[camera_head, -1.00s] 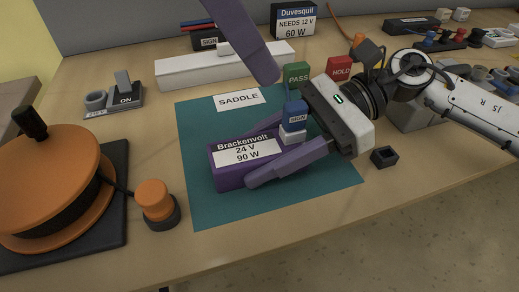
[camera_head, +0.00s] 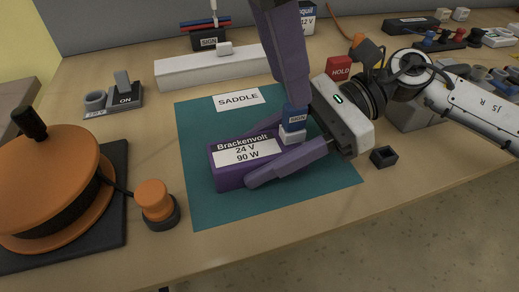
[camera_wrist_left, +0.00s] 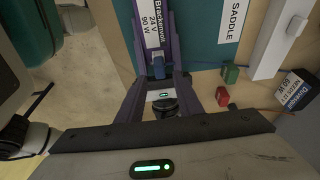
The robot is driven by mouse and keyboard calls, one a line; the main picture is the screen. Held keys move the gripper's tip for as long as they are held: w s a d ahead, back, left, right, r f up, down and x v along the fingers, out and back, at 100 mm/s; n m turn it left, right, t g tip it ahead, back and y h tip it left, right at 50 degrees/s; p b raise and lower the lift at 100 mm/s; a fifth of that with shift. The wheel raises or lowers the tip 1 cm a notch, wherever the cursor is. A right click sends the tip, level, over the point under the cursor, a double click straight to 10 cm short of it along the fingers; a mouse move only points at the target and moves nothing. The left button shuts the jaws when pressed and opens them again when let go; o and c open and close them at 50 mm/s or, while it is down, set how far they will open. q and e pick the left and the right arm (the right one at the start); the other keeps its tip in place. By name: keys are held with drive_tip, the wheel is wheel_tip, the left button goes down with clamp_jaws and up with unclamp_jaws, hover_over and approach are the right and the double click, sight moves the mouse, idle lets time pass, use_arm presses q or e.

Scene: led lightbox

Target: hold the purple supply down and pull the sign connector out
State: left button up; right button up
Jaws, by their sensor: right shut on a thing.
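The purple supply (camera_head: 228,178), labelled Brackenvolt 24 V 90 W, lies on the teal mat. The blue SIGN connector (camera_head: 297,118) stands upright at its right end, above a pale base. My right gripper (camera_head: 260,153) is shut on the supply, with its fingers along the long sides. My left gripper (camera_head: 294,100) points down from above, its fingertips at the connector's top. In the left wrist view, its fingers (camera_wrist_left: 163,78) are apart on either side of the blue connector (camera_wrist_left: 158,67). Contact with the connector cannot be told.
The teal mat (camera_head: 205,208) carries a SADDLE label. A red HOLD block (camera_head: 339,68) and a small black socket (camera_head: 384,157) are near my right gripper. A white bar (camera_head: 185,72) lies behind. An orange reel (camera_head: 55,190) and orange knob (camera_head: 154,196) stand at left.

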use_arm(q)
drive_tip(key=shift+x, duration=2.8)
clamp_jaws()
drive_tip(key=shift+r, duration=0.1)
drive_tip(key=shift+r, duration=0.15)
drive_tip(key=shift+r, duration=1.2)
drive_tip(key=shift+r, duration=2.5)
